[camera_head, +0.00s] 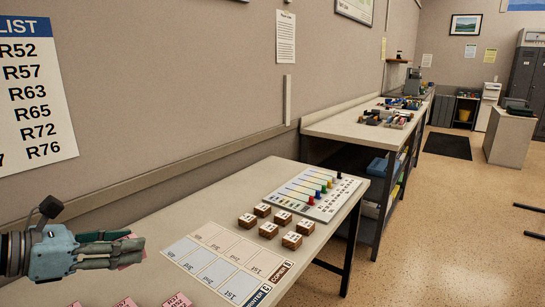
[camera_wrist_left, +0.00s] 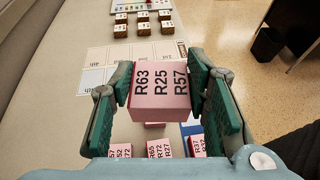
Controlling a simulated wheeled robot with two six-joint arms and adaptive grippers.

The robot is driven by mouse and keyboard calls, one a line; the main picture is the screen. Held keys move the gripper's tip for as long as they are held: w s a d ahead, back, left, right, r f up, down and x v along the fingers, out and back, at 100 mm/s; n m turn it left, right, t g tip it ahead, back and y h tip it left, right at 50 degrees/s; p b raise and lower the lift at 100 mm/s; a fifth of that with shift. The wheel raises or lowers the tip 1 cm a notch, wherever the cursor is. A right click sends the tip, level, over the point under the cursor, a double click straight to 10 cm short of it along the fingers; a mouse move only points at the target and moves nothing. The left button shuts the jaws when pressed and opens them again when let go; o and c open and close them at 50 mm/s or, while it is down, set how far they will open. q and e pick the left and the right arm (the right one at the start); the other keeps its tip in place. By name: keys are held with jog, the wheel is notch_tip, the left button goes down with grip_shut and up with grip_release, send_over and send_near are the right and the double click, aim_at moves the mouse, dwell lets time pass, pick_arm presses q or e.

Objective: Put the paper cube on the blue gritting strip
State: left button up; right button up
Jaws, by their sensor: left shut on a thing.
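My left gripper (camera_head: 138,250) is shut on a pink paper cube marked R63, R25 and R57 on the face seen in the left wrist view (camera_wrist_left: 160,92). The cube sits between the green finger pads (camera_wrist_left: 160,86); in the head view, the fingers hide most of it. The blue strip (camera_head: 216,271) is the nearer, pale blue row of boxes on the table, with a dark blue label at its right end. The held cube is to the left of this strip in the head view and apart from it. My right gripper is out of view.
A paler strip (camera_head: 224,239) with a brown end label lies just behind the blue one. Several brown blocks (camera_head: 268,230) and a white board with coloured pegs (camera_head: 311,194) stand farther along. More pink cubes (camera_head: 177,300) sit near the front. The strip boxes look empty.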

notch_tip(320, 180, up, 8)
jog(key=p, duration=0.7)
pick_arm(q)
jog(key=s+d+f+m+g+h, duration=0.1)
jog(key=s+d+f+m+g, duration=0.1)
jog(key=s+d+f, duration=0.3)
jog(key=s+d, duration=0.4)
jog(key=s, duration=0.2)
jog(key=shift+s+d+f+h, duration=0.2)
jog(key=shift+d+f+h, duration=0.1)
jog(key=shift+h, duration=0.1)
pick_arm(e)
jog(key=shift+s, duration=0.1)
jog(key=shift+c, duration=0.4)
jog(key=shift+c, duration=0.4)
